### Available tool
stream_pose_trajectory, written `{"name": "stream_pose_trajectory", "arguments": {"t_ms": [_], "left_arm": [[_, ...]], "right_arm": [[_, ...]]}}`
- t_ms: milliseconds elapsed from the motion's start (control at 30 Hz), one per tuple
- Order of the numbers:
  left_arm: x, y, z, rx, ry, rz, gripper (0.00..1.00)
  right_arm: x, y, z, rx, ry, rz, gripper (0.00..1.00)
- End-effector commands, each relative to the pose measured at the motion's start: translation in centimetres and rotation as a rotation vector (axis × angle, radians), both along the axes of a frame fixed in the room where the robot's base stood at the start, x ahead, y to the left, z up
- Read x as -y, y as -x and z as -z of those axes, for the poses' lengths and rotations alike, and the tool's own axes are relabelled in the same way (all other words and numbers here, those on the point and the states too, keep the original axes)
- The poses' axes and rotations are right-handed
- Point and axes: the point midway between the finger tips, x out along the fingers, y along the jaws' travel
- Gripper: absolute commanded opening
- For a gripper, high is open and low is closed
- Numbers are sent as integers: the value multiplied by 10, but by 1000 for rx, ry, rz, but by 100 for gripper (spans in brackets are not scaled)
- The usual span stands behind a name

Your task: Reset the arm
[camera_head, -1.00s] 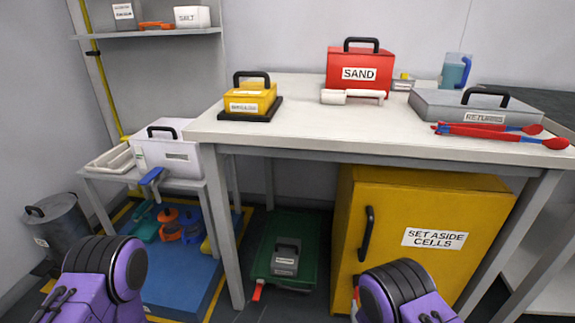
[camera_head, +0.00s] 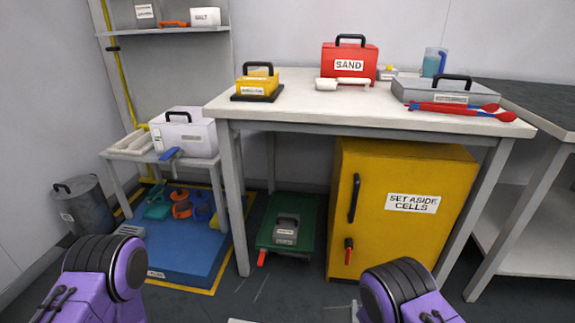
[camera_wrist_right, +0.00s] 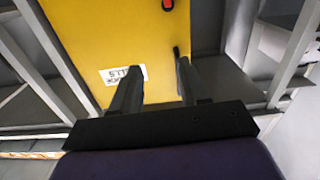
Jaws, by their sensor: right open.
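My right arm (camera_head: 405,290) shows at the bottom of the head view as a purple and black link; its gripper is out of that view. In the right wrist view my right gripper (camera_wrist_right: 160,85) is open, with two dark fingers apart and nothing between them. Beyond the fingers is the yellow set-aside cells cabinet (camera_wrist_right: 110,35), seen upside down with its label (camera_wrist_right: 122,74). My left arm (camera_head: 105,275) shows at the lower left of the head view. My left gripper is not seen.
The white table (camera_head: 310,108) carries a yellow box (camera_head: 257,83), a red sand box (camera_head: 350,62), a grey case (camera_head: 445,90) and red-blue tongs (camera_head: 460,110). The yellow cabinet (camera_head: 400,240) stands below.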

Motion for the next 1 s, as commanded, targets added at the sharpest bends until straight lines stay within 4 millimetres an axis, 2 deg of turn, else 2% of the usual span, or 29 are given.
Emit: {"name": "stream_pose_trajectory", "arguments": {"t_ms": [267, 467, 733, 1000], "left_arm": [[0, 0, 0, 0, 0, 0, 43], [0, 0, 0, 0, 0, 0, 43], [0, 0, 0, 0, 0, 0, 43], [0, 0, 0, 0, 0, 0, 43]], "right_arm": [[36, 34, 25, -198, -25, 53, 45], [61, 75, 48, -399, -77, 114, 45], [90, 165, 74, -736, -205, 256, 45], [97, 266, 76, -1047, -360, 434, 45]]}}
